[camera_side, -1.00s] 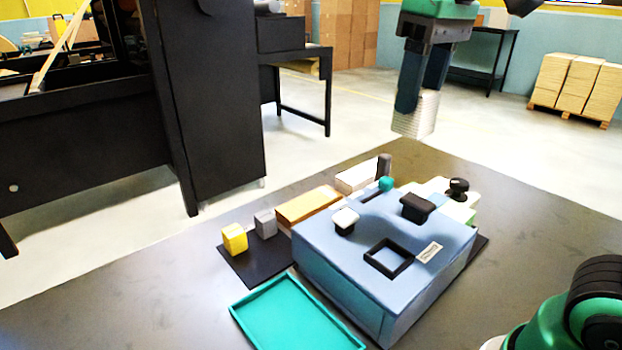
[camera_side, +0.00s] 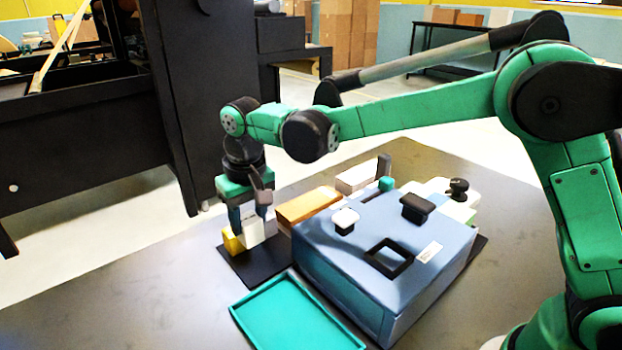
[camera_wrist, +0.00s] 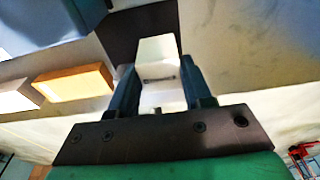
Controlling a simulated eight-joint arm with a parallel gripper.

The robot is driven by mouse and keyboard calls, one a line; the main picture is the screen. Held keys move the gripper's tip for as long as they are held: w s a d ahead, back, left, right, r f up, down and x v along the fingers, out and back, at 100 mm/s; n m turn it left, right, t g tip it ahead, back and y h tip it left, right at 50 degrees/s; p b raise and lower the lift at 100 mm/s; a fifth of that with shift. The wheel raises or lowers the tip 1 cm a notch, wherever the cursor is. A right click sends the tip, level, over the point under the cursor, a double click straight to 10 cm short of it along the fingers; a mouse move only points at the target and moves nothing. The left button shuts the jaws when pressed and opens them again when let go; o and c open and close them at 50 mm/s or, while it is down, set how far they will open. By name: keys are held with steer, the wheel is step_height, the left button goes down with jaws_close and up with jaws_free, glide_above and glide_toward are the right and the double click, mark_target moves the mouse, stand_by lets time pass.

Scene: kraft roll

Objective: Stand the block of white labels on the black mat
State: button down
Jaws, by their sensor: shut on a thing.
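The block of white labels (camera_side: 254,234) is between the fingers of my gripper (camera_side: 249,215), which is shut on it. It is upright, low over the black mat (camera_side: 256,268); I cannot tell whether its base touches the mat. In the wrist view the white block (camera_wrist: 158,58) sits between the two dark fingers of my gripper (camera_wrist: 160,84), with the black mat (camera_wrist: 117,34) beyond and beside it.
A yellow block (camera_side: 231,242) stands close to the left of the white block. An orange-brown block (camera_side: 308,206) lies to the right, beside the large blue housing (camera_side: 345,290) with knobs and a black square frame. A teal tray (camera_side: 295,312) lies in front.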

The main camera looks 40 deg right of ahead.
mark_target(252, 243)
steer(key=shift+f, duration=2.8)
steer(key=shift+f, duration=0.8)
steer(key=shift+c, duration=1.4)
jaws_free()
